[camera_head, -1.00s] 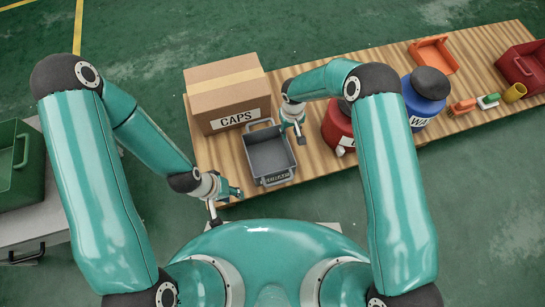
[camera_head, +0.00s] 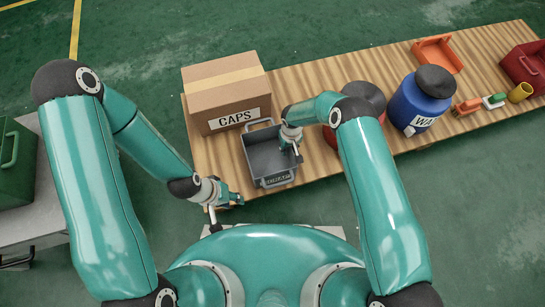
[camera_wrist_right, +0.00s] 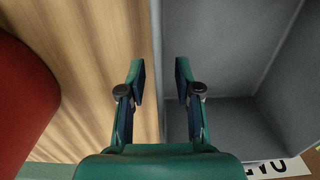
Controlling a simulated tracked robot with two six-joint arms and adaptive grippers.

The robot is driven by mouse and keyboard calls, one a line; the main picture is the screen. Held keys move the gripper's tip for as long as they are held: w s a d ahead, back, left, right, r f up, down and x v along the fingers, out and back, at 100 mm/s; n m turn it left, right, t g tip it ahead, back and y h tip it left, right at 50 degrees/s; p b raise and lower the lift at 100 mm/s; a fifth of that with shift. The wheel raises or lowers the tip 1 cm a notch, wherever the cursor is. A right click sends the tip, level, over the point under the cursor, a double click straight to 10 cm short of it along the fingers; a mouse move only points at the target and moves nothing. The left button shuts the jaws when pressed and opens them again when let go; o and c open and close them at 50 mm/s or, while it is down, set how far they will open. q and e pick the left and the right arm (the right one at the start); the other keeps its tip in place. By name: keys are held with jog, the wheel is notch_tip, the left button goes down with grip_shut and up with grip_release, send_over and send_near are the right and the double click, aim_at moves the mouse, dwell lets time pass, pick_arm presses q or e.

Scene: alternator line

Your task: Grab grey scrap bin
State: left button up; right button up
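The grey scrap bin (camera_head: 268,157) is an open tray with a handle at each end and a dark label on its near end. It stands on the wooden table in front of the cardboard box. My right gripper (camera_head: 295,148) is over the bin's right side wall. In the right wrist view my right gripper (camera_wrist_right: 160,75) is open, with one finger on each side of that wall of the grey bin (camera_wrist_right: 225,60). Nothing is clamped. My left gripper (camera_head: 216,221) is off the table's near left edge, away from the bin; its fingers are too small to read.
The cardboard box (camera_head: 222,82) marked CAPS stands right behind the bin. A red drum (camera_head: 362,97) and a blue drum (camera_head: 411,105) stand to the right. An orange tray (camera_head: 437,54) and a red bin (camera_head: 525,68) are farther right on the wooden table (camera_head: 305,80).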

jog(key=shift+f, duration=0.4)
grip_shut()
jog(key=shift+r, duration=0.2)
